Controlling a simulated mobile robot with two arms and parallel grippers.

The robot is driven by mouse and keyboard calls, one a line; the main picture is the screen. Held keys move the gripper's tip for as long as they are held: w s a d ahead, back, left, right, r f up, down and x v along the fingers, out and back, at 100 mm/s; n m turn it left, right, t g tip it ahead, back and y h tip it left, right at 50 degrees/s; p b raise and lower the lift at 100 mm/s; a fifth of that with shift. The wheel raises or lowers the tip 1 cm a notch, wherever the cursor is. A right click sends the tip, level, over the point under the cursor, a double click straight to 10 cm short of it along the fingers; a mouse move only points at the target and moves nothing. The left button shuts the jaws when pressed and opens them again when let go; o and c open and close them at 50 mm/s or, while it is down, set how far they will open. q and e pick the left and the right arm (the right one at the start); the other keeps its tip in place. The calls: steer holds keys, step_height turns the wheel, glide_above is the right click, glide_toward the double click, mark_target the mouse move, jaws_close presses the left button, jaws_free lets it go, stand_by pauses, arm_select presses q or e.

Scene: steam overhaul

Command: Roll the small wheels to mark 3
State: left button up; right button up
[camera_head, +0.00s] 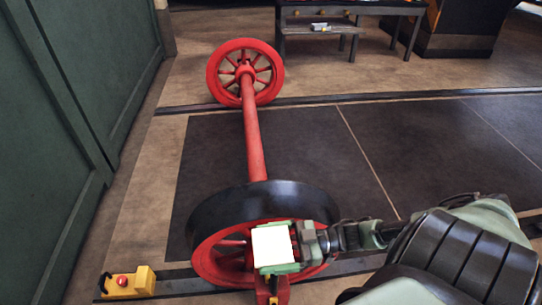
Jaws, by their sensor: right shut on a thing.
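The small wheels are a red spoked pair on one axle. The far wheel (245,73) stands upright at the back, and the red axle (252,135) runs toward me to the near wheel (213,262), which has a wide black tread. My right gripper (274,266) is at the near wheel's front face, shut on part of the wheelset; it hides the hub and the exact grip. A red and yellow part (270,291) shows just below the gripper. My left gripper is not in view. No mark number can be read.
Dark rails run along the far (360,98) and near (180,286) sides of a dark floor panel (310,150) with thin pale lines. A yellow box with a red button (128,283) sits lower left. Green doors (50,140) line the left. A bench (330,30) stands behind.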

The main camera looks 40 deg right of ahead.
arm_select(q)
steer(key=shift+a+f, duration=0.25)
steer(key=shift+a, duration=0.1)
arm_select(e)
steer(key=shift+w+a+r, duration=0.1)
steer(key=shift+w+a, duration=0.2)
steer(key=shift+s+d, duration=0.1)
steer(key=shift+d, duration=0.05)
steer(key=shift+s+d, duration=0.15)
steer(key=shift+d, duration=0.1)
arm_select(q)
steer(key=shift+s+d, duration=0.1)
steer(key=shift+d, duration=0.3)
arm_select(e)
steer(key=shift+s+d, duration=0.45)
steer(key=shift+d, duration=0.05)
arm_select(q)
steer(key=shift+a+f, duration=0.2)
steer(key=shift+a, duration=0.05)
arm_select(e)
steer(key=shift+w+a, duration=0.1)
steer(key=shift+a, duration=0.1)
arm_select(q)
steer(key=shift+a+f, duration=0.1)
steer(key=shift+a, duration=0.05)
arm_select(e)
steer(key=shift+d, duration=0.25)
